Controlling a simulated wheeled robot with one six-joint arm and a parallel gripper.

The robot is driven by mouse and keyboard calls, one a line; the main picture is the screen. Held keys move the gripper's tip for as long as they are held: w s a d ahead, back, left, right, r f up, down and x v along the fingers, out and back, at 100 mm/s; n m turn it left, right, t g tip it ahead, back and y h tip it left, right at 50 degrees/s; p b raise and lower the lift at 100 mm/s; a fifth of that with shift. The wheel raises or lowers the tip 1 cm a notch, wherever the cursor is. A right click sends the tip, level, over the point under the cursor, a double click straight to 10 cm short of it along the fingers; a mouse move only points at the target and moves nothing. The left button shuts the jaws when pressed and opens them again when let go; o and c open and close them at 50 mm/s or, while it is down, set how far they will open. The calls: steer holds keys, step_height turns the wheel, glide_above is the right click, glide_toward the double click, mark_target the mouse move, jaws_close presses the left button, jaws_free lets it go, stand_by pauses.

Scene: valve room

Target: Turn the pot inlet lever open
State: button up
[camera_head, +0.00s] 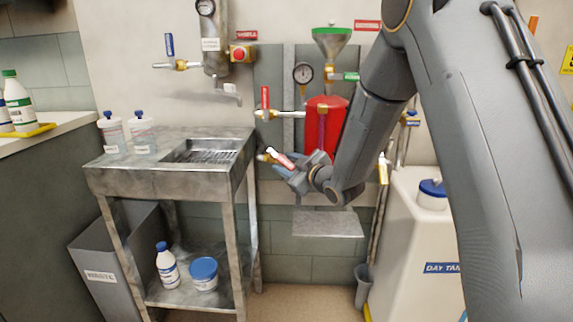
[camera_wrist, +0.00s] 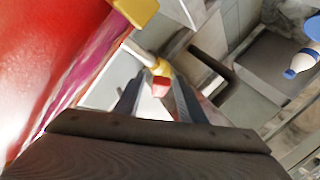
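The red pot (camera_head: 318,125) hangs on the wall behind my arm, under a green funnel (camera_head: 331,40). A brass valve with an upright red lever (camera_head: 265,97) sits on the pipe left of the pot. Lower, a brass valve (camera_head: 264,157) with a slanted red lever (camera_head: 286,161) is at my gripper (camera_head: 288,165). In the wrist view, my gripper (camera_wrist: 158,88) is open, with the red lever end (camera_wrist: 160,86) showing between the fingertips; contact cannot be told. The red pot (camera_wrist: 45,55) fills the left side there. No lever's label is readable enough to identify the pot inlet.
A metal sink bench (camera_head: 150,180) stands left of my gripper. A green lever (camera_head: 350,76) and a gauge (camera_head: 303,73) are above the pot. A small metal shelf (camera_head: 328,223) is below my gripper. A white tank (camera_head: 405,235) stands to the right.

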steer(key=v, duration=0.7)
steer(key=shift+s+d+p, duration=0.25)
steer(key=shift+s+p, duration=0.1)
steer(key=shift+p, duration=0.05)
